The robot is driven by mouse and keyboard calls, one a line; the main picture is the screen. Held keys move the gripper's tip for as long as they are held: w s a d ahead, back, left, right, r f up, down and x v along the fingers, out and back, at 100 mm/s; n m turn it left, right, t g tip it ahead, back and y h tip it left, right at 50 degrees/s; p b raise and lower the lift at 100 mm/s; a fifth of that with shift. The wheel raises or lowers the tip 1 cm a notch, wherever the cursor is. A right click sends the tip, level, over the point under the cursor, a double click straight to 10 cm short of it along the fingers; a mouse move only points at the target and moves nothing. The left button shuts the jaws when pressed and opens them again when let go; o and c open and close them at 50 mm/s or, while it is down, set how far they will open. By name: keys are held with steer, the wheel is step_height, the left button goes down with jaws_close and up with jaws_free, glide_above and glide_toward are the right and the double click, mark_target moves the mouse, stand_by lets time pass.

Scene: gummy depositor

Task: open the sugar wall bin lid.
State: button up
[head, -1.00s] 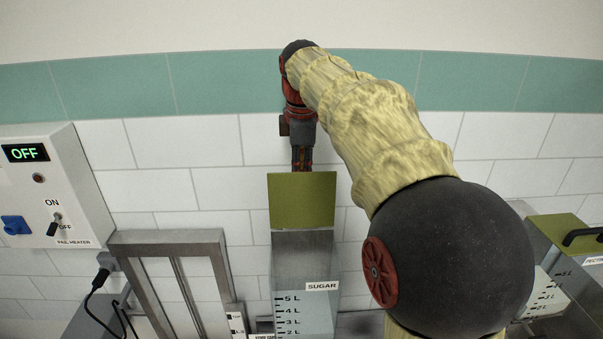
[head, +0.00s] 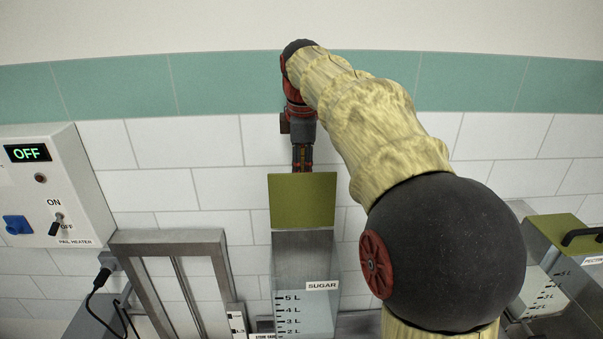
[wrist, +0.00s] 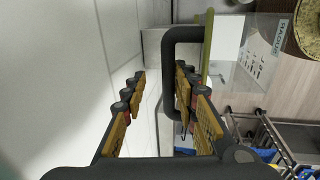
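The sugar wall bin (head: 305,262) is a clear-fronted grey bin with a SUGAR label and litre marks, at the bottom middle of the head view. Its olive lid (head: 303,200) stands raised and upright at the bin's back, its plain underside facing the head camera. In the wrist view the lid (wrist: 208,48) shows edge-on with its black loop handle (wrist: 169,55). My gripper (wrist: 160,76) is open, with a finger on each side of the handle bar; the right finger lies between bar and lid. In the head view the lid hides the fingertips.
A PECTIN bin (head: 556,262) with a shut olive lid stands at the right. A pail heater box (head: 42,185) reading OFF and a grey metal frame (head: 168,240) are at the left. The tiled wall (head: 180,190) is close behind the lid.

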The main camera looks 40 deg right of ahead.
steer(key=shift+o, duration=0.3)
steer(key=shift+x, duration=0.8)
steer(key=shift+s, duration=0.15)
steer(key=v, duration=1.3)
steer(key=shift+r, duration=0.25)
